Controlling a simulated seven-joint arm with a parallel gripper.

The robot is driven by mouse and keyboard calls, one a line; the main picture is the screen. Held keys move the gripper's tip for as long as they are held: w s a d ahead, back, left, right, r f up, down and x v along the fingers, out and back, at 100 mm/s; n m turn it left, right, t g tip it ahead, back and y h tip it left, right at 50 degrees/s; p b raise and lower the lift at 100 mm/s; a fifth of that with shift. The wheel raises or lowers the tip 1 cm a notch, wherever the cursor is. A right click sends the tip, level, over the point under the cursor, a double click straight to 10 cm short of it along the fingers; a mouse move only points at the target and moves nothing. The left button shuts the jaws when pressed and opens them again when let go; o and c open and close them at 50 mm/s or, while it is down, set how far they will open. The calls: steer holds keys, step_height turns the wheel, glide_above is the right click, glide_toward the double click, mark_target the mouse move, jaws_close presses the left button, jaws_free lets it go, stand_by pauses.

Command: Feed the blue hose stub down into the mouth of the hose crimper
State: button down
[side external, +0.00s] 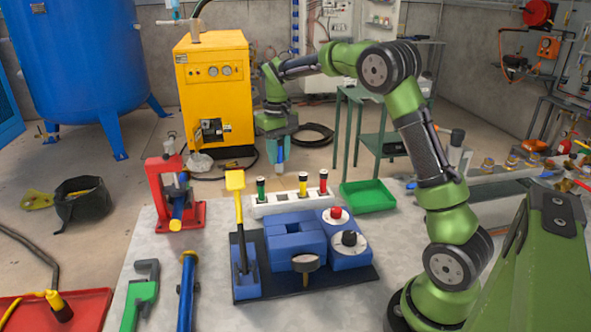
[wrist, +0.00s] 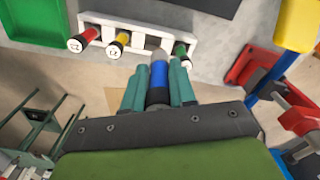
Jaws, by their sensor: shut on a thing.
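My gripper (side external: 279,150) is shut on the blue hose stub (side external: 281,156). The stub hangs upright between the teal fingers, with its grey lower end pointing down. In the wrist view the blue stub (wrist: 158,76) shows between the fingertips (wrist: 158,88). It is held above or just behind the white rack (side external: 275,205), and its lower end looks clear of it. The hose crimper appears to be the blue block machine (side external: 290,235) on a dark plate, in front of the rack and apart from the stub. I cannot clearly make out its mouth.
The rack holds green (side external: 261,190), yellow (side external: 302,184) and red (side external: 323,182) stubs with black ends. A yellow-handled lever (side external: 237,190) stands up at the machine's left. A red clamp stand (side external: 175,195) is farther left. A green tray (side external: 368,196) lies to the right.

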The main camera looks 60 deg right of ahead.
steer(key=s+a+r+n, duration=0.2)
steer(key=s+a+n, duration=0.1)
steer(key=s+a, duration=0.45)
steer(key=s+a+f+n, duration=0.2)
steer(key=s+a+f, duration=0.1)
steer(key=f, duration=0.3)
steer(key=shift+s+a+n, duration=0.15)
steer(key=shift+s+n, duration=0.15)
steer(key=shift+s, duration=0.25)
steer(key=shift+f, duration=0.2)
steer(key=shift+f, duration=1.4)
steer(key=shift+f, duration=0.15)
steer(key=shift+f, duration=0.65)
steer(key=c, duration=0.8)
jaws_free()
steer(key=shift+c, duration=0.2)
